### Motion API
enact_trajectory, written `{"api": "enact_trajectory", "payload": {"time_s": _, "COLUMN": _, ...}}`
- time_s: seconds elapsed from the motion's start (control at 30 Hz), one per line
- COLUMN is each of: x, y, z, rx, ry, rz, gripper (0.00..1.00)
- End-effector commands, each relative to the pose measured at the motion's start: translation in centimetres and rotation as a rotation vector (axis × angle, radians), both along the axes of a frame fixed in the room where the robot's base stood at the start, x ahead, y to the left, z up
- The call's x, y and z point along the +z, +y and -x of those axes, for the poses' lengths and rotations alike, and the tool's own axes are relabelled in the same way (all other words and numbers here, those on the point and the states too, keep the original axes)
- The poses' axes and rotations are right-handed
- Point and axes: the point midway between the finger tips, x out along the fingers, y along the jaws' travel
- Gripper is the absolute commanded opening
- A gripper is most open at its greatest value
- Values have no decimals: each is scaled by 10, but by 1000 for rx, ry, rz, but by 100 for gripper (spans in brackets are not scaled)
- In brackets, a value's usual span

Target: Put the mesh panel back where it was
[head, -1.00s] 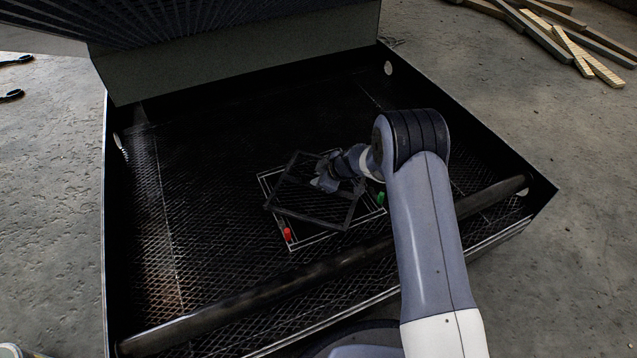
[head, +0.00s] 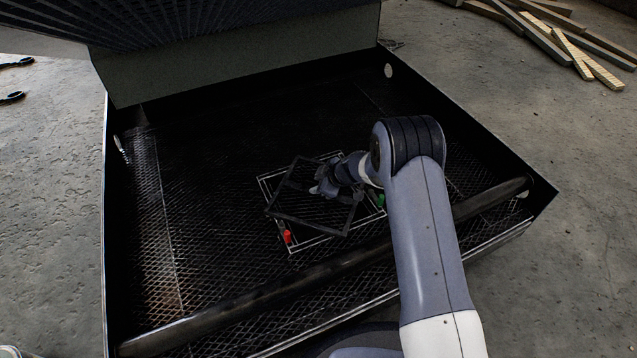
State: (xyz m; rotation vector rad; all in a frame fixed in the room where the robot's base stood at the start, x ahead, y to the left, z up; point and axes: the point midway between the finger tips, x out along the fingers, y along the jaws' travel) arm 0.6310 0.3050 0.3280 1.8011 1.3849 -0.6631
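The mesh panel (head: 297,217), a dark square frame with a mesh face, is tilted and turned relative to a light rectangular frame outline (head: 309,247) on the enclosure floor. It seems to be above that outline and overlaps most of it. My gripper (head: 322,189) is at the panel's inner or upper area; its fingers look closed at the panel, but the exact contact is too small to make out. A red piece (head: 287,237) stands at the outline's near left corner. A green piece (head: 381,201) stands at its right side, close to my arm.
The dark enclosure (head: 104,230) has raised walls and a mesh floor. A thick bar (head: 250,299) crosses its near side, below my arm. A raised lid (head: 240,55) stands at the back. Wooden planks (head: 570,45) lie outside at top right.

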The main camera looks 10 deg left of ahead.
Motion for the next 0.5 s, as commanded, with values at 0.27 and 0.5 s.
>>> {"api": "enact_trajectory", "payload": {"time_s": 0.27, "x": 1, "y": 0, "z": 0, "rx": 0, "ry": 0, "rz": 0, "gripper": 34}}
{"api": "enact_trajectory", "payload": {"time_s": 0.5, "x": 30, "y": -11, "z": 4, "rx": -4, "ry": 0, "rz": 0, "gripper": 34}}
